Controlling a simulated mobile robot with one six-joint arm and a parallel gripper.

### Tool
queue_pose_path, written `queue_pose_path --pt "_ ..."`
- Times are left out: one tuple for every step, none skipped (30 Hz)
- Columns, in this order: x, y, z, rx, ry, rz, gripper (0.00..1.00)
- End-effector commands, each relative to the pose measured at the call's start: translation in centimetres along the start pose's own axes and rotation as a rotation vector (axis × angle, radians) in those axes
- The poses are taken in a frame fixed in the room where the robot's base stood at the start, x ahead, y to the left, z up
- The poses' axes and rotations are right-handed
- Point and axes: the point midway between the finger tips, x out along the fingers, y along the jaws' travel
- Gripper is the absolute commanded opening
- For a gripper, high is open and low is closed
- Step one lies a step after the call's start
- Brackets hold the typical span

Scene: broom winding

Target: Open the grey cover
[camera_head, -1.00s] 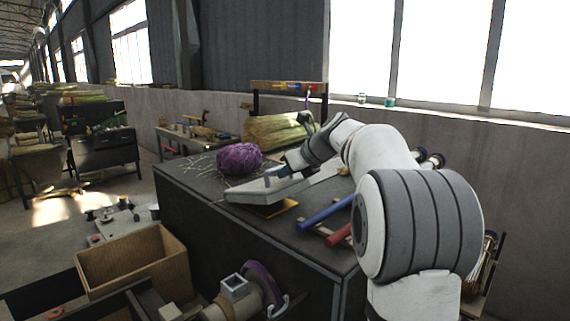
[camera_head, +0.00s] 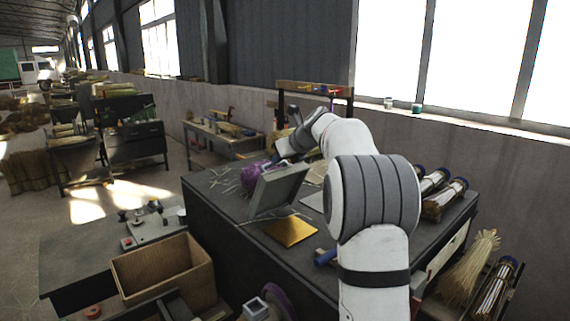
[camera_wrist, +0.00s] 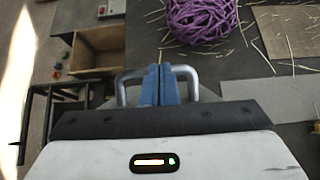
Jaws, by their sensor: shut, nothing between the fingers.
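The grey cover (camera_head: 279,190) stands raised and steeply tilted on the dark workbench in the head view. A gold plate (camera_head: 290,231) lies flat in front of it on the bench top. My gripper reaches over the bench to the far side of the cover; its fingertips are hidden in the head view. In the wrist view my gripper (camera_wrist: 158,70) has its blue fingers together with nothing between them. I cannot tell whether the fingers touch the cover.
A purple bundle (camera_wrist: 201,18) lies on the bench near the fingers. A cardboard box (camera_head: 163,270) stands at lower left. Blue-ended rolls (camera_head: 443,199) lie on the bench at right. A flat grey sheet (camera_wrist: 272,103) and loose straw cover parts of the bench.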

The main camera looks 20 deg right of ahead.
Motion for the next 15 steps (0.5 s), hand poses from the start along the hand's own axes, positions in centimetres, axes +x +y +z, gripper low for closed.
queue_pose_path --pt "1.0 0.2 0.5 0.0 0.005 0.006 0.0" --pt "1.5 0.2 0.9 -0.001 0.007 0.007 0.0" --pt "2.1 0.2 1.3 -0.001 0.009 0.007 0.0" --pt "2.5 0.3 1.6 -0.001 0.009 0.008 0.0" --pt "2.8 0.3 1.9 0.0 0.011 0.009 0.0" --pt "3.2 0.3 2.1 -0.001 0.013 0.009 0.0" --pt "3.5 0.4 2.3 -0.001 0.013 0.01 0.0" --pt "3.7 0.4 2.5 0.0 0.013 0.01 0.0" --pt "4.0 0.4 2.7 0.0 0.014 0.011 0.0" --pt "4.2 0.4 2.9 -0.001 0.014 0.011 0.0" --pt "4.4 0.5 3.0 -0.002 0.014 0.011 0.0" --pt "4.7 0.5 3.2 -0.001 0.014 0.012 0.0" --pt "4.8 0.5 3.4 -0.001 0.014 0.012 0.0" --pt "5.0 0.6 3.5 -0.001 0.014 0.012 0.0" --pt "5.3 0.6 3.7 -0.004 0.027 0.012 0.0"
